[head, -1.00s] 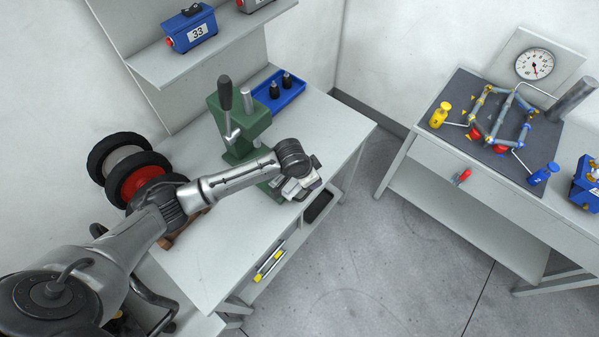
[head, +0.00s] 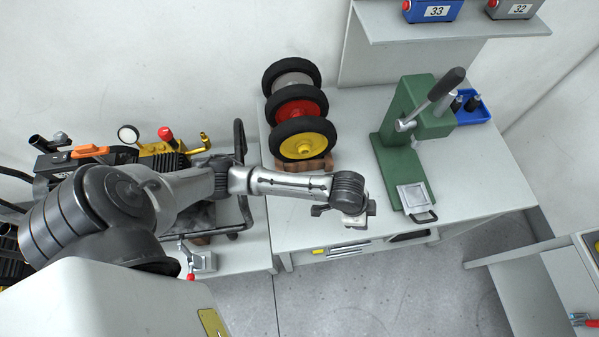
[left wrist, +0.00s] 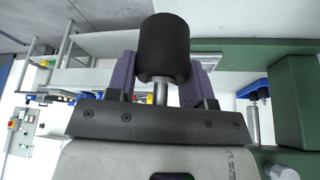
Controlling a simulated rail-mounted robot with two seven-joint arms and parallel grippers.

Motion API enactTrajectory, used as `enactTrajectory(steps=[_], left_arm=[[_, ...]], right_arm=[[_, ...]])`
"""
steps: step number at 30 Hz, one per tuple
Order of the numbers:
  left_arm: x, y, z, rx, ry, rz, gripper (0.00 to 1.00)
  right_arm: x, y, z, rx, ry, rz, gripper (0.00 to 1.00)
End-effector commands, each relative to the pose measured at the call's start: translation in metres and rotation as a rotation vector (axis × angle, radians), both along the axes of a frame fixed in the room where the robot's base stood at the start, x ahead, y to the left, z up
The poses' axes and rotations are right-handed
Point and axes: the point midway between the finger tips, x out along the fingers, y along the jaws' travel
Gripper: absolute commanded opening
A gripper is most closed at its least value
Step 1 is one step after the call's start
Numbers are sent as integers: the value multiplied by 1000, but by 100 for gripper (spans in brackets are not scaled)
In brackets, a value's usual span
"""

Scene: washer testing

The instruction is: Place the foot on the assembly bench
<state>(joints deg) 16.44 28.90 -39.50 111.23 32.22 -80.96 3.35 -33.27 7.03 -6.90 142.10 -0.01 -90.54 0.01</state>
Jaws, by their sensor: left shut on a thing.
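The foot (left wrist: 165,48) is a black rubber cylinder with a metal stud; it shows in the left wrist view. My left gripper (left wrist: 163,82) is shut on it, with the purple fingers on either side of the stud end. In the head view my left gripper (head: 345,215) is above the front part of the grey bench (head: 350,112), between the wheels and the green press. The foot is too hidden to make out there. I cannot tell from the pictures which bench is called the assembly bench. My right gripper is not in view.
A green lever press (head: 412,125) stands on the bench, with a small plate (head: 411,196) on its base. Black-tyred wheels (head: 303,139) stand in a wooden rack (head: 303,165). A blue tray (head: 473,109) holds black feet. A cluttered side bench (head: 240,252) is at left.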

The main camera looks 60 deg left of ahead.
Motion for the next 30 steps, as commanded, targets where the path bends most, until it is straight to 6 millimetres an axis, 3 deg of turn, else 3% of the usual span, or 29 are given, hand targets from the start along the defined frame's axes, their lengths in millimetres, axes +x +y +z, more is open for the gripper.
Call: enactTrajectory(steps=[5, 15, 21, 30], left_arm=[[-3, 9, -4, 1, 2, -58, 18], [-10, 76, -44, 4, 5, -66, 18], [-13, 105, -62, 1, 1, -68, 18], [-14, 118, -74, -1, 2, -68, 17]], right_arm=[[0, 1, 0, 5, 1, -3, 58], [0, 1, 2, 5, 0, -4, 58], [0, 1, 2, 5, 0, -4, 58], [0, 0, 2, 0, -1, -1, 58]])
